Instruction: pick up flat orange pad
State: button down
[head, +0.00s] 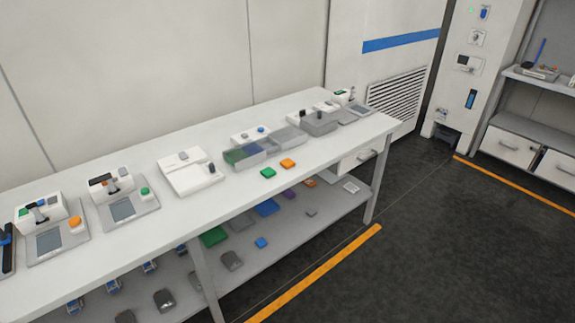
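A flat orange pad (288,163) lies on the white table top, close to its front edge, in the head view. A similar flat green pad (268,173) lies just to its left, with a small gap between them. My gripper is not in view.
Grey bins (287,139) stand behind the pads on the table (222,206). A white device (188,174) and button stations (124,200) stand to the left. Several coloured pieces lie on the lower shelf (335,203). The dark floor (430,240) in front is clear.

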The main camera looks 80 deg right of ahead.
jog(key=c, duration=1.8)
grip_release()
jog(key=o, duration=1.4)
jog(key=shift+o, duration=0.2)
